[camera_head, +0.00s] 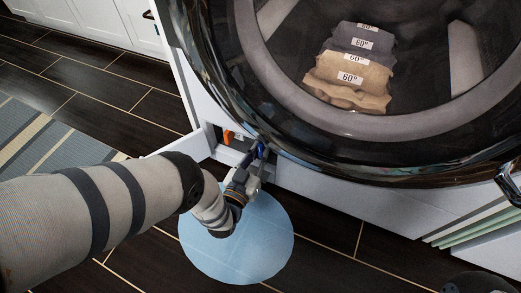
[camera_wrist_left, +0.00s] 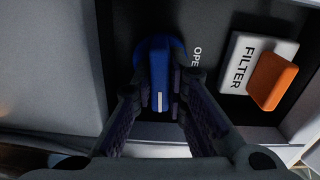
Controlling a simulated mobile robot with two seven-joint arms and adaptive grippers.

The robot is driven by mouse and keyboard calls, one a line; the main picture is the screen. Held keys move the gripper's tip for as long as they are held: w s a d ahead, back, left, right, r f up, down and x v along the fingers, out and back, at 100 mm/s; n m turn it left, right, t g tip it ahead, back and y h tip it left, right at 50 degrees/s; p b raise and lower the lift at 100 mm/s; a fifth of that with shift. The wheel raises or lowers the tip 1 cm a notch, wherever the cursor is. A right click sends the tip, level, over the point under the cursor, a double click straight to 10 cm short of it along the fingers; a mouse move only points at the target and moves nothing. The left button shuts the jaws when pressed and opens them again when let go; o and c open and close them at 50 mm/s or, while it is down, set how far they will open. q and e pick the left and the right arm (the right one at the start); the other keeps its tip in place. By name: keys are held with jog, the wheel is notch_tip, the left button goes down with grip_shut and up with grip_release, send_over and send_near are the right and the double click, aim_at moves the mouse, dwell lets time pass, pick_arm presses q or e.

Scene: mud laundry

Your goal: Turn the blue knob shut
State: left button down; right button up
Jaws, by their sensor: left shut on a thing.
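The blue knob (camera_wrist_left: 160,68) sits in a dark recess low on the front of the washing machine. In the left wrist view its grip bar runs up and down the picture, with a white mark at its lower end. Partly hidden letters "OPE" stand to its right. My left gripper (camera_wrist_left: 164,100) is shut on the knob, one finger on each side of the bar. In the head view my left gripper (camera_head: 254,163) reaches into the recess from below, and only a little of the blue knob (camera_head: 261,150) shows.
An orange tab (camera_wrist_left: 272,82) on a white "FILTER" label (camera_wrist_left: 245,62) is right of the knob. The machine's round glass door (camera_head: 300,135) overhangs the recess. Tan and grey bundles (camera_head: 350,75) marked 60° show behind it. A light blue disc (camera_head: 240,255) lies on the floor.

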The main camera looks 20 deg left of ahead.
pick_arm(q)
jog(key=shift+m, duration=0.6)
jog(key=c, duration=1.6)
grip_release()
jog(key=s, duration=1.2)
jog(key=shift+a, duration=0.2)
